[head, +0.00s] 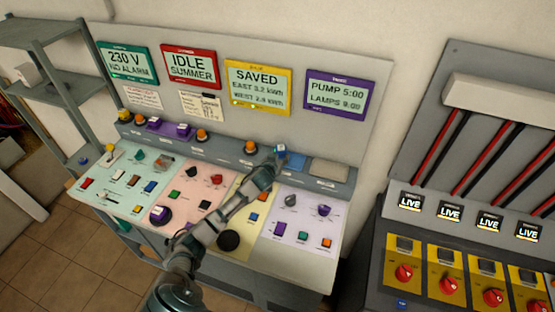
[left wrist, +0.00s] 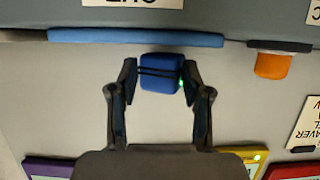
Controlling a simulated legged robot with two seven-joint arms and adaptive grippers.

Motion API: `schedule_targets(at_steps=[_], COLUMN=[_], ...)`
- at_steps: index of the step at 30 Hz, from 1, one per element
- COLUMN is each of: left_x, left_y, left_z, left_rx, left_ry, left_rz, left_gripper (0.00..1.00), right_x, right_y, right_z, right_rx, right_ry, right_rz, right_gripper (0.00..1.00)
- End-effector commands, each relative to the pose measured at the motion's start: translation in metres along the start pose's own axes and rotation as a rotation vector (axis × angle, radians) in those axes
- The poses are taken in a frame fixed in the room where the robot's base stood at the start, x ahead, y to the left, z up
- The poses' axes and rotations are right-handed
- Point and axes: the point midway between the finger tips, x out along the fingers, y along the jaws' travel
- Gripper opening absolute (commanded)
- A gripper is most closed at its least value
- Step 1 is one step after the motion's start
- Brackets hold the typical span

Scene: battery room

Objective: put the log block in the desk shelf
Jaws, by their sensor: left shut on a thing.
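My left gripper (head: 279,156) reaches across the console to the raised shelf (head: 345,189) along the back of the desk. It is shut on a small blue block (head: 281,148), taken to be the log block. In the left wrist view the blue block (left wrist: 160,72), with dark bands around it, sits between the two fingers of the gripper (left wrist: 157,82). The block is close to a blue pad (head: 298,161) on the shelf; the pad's edge (left wrist: 135,38) also shows in the left wrist view. I cannot tell whether the block touches the shelf. My right gripper is out of view.
An orange button (head: 250,147) stands on the shelf left of the gripper. A tan panel (head: 328,168) lies right of the pad. Screens hang behind, including a yellow one (head: 259,88). The sloped desktop (head: 285,265) carries several knobs. A breaker cabinet (head: 375,262) stands at right.

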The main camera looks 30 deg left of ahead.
Motion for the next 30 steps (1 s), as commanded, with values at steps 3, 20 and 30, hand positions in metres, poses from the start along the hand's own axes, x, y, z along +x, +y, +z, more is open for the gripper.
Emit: schedule_targets(at_steps=[3,20,30], left_x=[0.007,0.010,0.009], left_y=[-0.004,-0.008,-0.005], left_z=[0.015,0.019,0.018], left_rx=[-0.002,-0.005,-0.003], left_ry=[-0.003,-0.004,-0.003], left_rz=[0.000,0.000,0.000], left_gripper=[0.01,0.60,0.60], right_x=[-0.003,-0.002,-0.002], right_y=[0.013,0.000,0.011], right_z=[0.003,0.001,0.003], right_rx=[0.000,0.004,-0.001], right_ry=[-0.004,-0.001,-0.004], right_rz=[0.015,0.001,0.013], right_gripper=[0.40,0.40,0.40])
